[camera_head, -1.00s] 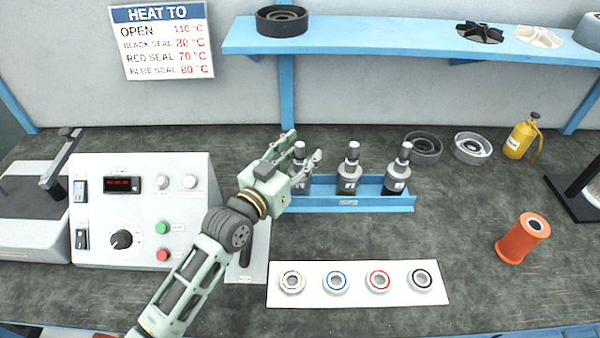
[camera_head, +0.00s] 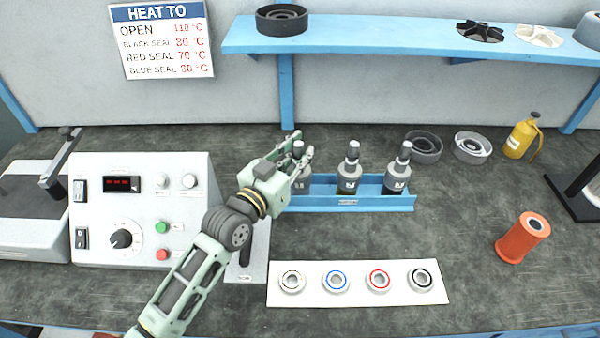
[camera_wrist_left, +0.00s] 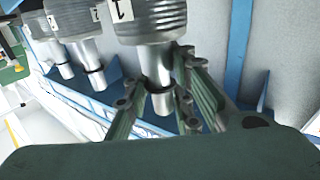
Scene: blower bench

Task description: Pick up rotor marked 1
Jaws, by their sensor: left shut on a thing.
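The rotor marked 1 (camera_wrist_left: 152,25) is a grey ribbed cylinder with a narrower shaft. In the left wrist view its white label with a dark 1 shows at the top. In the head view it is the leftmost of three rotors in the blue rack (camera_head: 350,204), partly hidden by my left gripper (camera_head: 303,160). My left gripper is shut on this rotor's shaft; its green fingers (camera_wrist_left: 160,100) lie on both sides of the shaft. The other two rotors, a middle one (camera_head: 348,178) and a right one (camera_head: 396,178), stand upright in the rack. My right gripper is not in view.
A white strip (camera_head: 310,298) with several bearings lies in front of the rack. A control box (camera_head: 140,210) stands at left. An orange spool (camera_head: 523,238), grey rings (camera_head: 472,148) and a yellow bottle (camera_head: 522,136) are at right. A blue shelf (camera_head: 400,42) runs above.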

